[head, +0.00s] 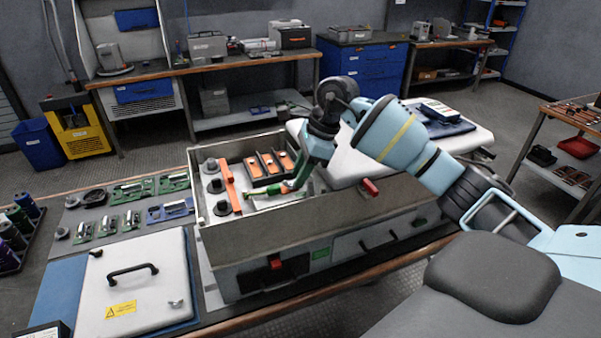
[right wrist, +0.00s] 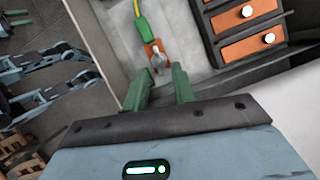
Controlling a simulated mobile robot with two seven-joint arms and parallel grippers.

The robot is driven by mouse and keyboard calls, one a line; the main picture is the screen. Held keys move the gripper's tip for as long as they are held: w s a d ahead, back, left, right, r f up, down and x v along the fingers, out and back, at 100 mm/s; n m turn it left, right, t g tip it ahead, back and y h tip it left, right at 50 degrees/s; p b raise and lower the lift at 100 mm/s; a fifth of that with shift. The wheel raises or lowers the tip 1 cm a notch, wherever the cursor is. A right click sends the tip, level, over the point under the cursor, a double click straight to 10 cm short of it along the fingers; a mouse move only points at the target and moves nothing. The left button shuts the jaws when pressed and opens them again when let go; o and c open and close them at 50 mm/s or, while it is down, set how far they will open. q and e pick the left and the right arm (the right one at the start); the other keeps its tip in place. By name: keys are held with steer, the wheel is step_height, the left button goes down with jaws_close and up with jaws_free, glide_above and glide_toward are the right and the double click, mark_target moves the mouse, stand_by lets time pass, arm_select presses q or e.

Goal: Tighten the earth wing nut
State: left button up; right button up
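The earth wing nut (right wrist: 159,61) is a small grey metal piece on a copper lug (right wrist: 150,47) in the right wrist view. A green-sleeved earth cable (right wrist: 148,27) with a yellow-green wire runs into the lug. My right gripper (right wrist: 161,82) is open, its two green fingers apart, with the wing nut just beyond the gap between the tips. Nothing is held. In the head view my right gripper (head: 288,188) reaches down into the open grey cabinet (head: 310,225); the wing nut is too small to make out there. My left gripper is not in view.
Orange-topped capacitors (right wrist: 250,30) in a dark frame stand right of the lug, close to the fingers. The cabinet wall (right wrist: 95,35) rises on the left. An orange bar (head: 229,188) lies inside. A white lid panel (head: 135,285) lies on the bench at front left.

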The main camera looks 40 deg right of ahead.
steer(key=shift+a+f, duration=0.1)
steer(key=shift+f, duration=0.2)
